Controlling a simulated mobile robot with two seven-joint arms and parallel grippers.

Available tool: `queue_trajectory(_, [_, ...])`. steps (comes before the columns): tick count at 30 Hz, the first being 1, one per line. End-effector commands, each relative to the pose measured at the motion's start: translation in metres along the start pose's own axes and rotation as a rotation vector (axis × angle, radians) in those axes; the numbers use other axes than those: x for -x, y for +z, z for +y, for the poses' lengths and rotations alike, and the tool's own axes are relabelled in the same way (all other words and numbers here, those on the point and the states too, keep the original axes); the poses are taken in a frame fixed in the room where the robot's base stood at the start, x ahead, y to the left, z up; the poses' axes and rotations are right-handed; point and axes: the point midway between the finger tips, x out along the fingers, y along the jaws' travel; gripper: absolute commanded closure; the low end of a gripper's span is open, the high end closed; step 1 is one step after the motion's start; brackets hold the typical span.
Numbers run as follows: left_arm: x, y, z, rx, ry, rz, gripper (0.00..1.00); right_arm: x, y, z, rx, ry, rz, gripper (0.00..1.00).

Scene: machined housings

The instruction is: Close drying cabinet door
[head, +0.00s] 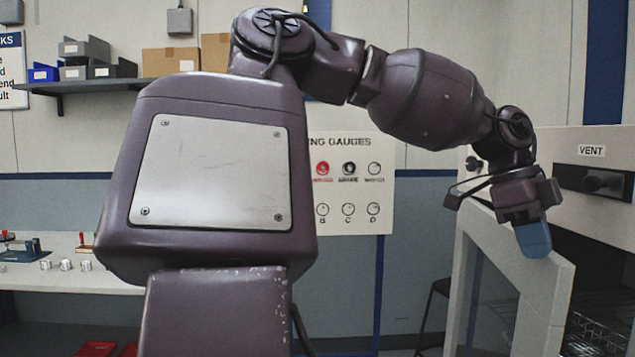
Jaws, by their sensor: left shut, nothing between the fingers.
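The drying cabinet (560,150) stands at the right edge, a pale box with a VENT label and a dark vent knob on its upper front. Its door (552,305), a pale frame around a window pane, stands open, swung out from the front. Wire racks (600,335) show in the dark opening to the right of the door. My left gripper (534,240) is shut and empty, its blue fingertips pointing down at the door's top edge. I cannot tell whether they touch the door. My right gripper is not in view.
A gauge board (350,185) hangs on the back wall behind my arm. A shelf (70,86) with bins and cardboard boxes is at upper left. A white bench (75,281) with small metal parts stands at left. A dark stool (432,300) stands left of the door.

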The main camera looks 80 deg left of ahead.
Motion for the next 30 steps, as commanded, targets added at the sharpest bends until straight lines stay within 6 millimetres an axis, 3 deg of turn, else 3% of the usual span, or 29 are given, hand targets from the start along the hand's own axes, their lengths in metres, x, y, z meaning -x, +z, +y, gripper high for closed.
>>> queue_trajectory(4, [-0.01, -0.01, -0.013, 0.082, -0.03, -0.006, 1.0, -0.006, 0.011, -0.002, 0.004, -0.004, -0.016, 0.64])
queue_trajectory(12, [-0.017, -0.03, -0.03, 0.184, -0.069, -0.003, 1.0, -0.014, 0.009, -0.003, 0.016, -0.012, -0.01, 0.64])
queue_trajectory(30, [-0.019, -0.04, -0.035, 0.228, -0.085, 0.001, 1.0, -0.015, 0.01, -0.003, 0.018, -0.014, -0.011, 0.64])
